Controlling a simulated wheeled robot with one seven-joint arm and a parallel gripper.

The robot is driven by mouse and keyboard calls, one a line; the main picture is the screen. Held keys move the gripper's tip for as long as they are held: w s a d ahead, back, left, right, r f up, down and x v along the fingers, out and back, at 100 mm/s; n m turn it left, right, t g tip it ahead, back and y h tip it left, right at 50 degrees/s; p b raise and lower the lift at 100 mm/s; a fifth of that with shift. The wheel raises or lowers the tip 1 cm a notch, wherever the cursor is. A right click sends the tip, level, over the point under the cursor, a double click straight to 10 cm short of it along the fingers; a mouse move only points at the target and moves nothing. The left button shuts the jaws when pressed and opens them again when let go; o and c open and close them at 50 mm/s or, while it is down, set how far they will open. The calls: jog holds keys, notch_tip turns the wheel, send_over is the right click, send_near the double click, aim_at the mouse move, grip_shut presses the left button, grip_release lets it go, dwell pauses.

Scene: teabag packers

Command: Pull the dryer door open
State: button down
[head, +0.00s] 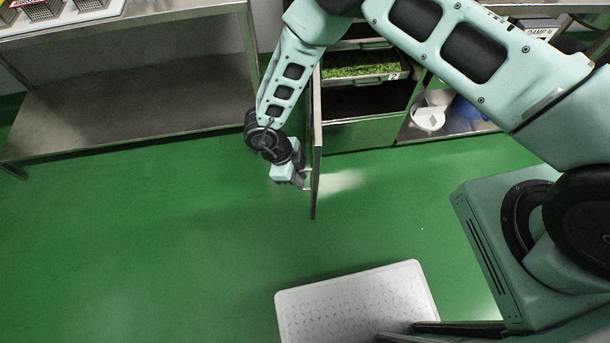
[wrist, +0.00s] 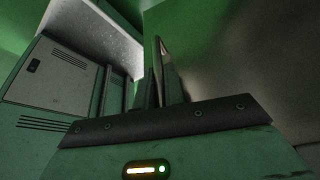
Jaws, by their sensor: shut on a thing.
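The dryer door (head: 316,150) stands swung out from the dryer (head: 365,132) and shows nearly edge-on in the head view. Behind it the dryer is open, with a tray of green leaves (head: 362,70) marked 2 inside. My gripper (head: 305,180) is at the door's left face, near its outer end, and is shut on the door handle. The handle is mostly hidden by my gripper.
A steel table (head: 130,95) with a lower shelf stands at the left. A white perforated mat or lid (head: 355,300) lies at the bottom of the head view. White and blue containers (head: 430,115) stand on a shelf right of the dryer. The green floor (head: 160,240) left of the door is clear.

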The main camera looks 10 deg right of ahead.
jog(key=c, duration=1.5)
grip_release()
jog(key=v, duration=1.7)
jog(key=shift+a+r+b, duration=0.1)
jog(key=shift+a+b, duration=0.05)
jog(key=shift+b, duration=0.15)
